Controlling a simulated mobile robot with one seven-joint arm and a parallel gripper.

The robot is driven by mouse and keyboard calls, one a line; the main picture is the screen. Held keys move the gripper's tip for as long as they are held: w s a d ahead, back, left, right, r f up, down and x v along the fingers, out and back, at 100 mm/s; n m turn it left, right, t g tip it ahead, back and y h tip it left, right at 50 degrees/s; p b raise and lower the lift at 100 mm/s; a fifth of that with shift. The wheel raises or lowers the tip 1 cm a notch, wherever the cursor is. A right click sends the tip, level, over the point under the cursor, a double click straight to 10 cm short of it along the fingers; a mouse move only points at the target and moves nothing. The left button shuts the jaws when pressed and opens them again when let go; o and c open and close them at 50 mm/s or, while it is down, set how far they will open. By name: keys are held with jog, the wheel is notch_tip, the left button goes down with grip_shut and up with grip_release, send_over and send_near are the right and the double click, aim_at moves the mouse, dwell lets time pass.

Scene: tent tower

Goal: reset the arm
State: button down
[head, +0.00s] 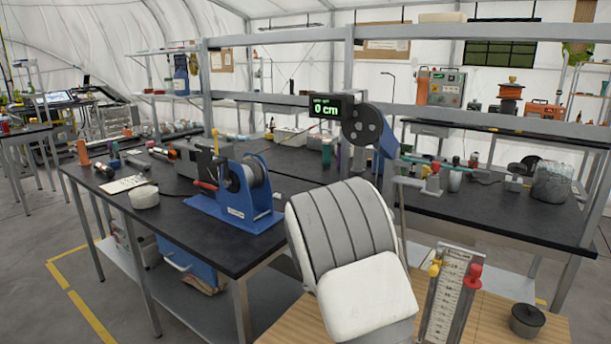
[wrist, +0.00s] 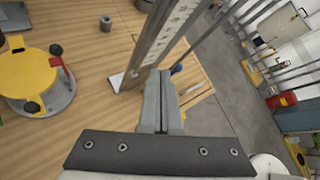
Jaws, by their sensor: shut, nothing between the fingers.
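My gripper (wrist: 162,78) shows in the wrist view, with its two grey fingers together and nothing between them. It is above or beside a wooden table top (wrist: 98,65). An upright ruled scale (wrist: 165,35) stands just beyond the fingertips; I cannot tell the exact gap. In the head view my white and grey arm fills the lower middle and my gripper is hidden. The ruled scale (head: 448,300), with a yellow and a red knob, shows at the lower right there.
In the wrist view, a yellow disc (wrist: 28,72) with dark and red knobs sits at left, near a small grey cylinder (wrist: 106,23). In the head view, a dark pot (head: 527,320) stands on the wooden table. A black workbench (head: 240,252) holds a blue spool stand (head: 240,200).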

jog(key=s+a+r+m+t+y+p, duration=0.1)
jog(key=s+a+r+m+y+p, duration=0.1)
jog(key=s+r+m, duration=0.6)
jog(key=s+a+r+m+t+y+p, duration=0.1)
jog(key=s+a+r+m+y+p, duration=0.1)
jog(key=s+r+m+y, duration=0.3)
jog(key=s+a+r+m+t+y+p, duration=0.2)
jog(key=s+a+r+m+y, duration=0.2)
jog(key=s+r+m, duration=0.7)
jog(key=shift+s, duration=1.3)
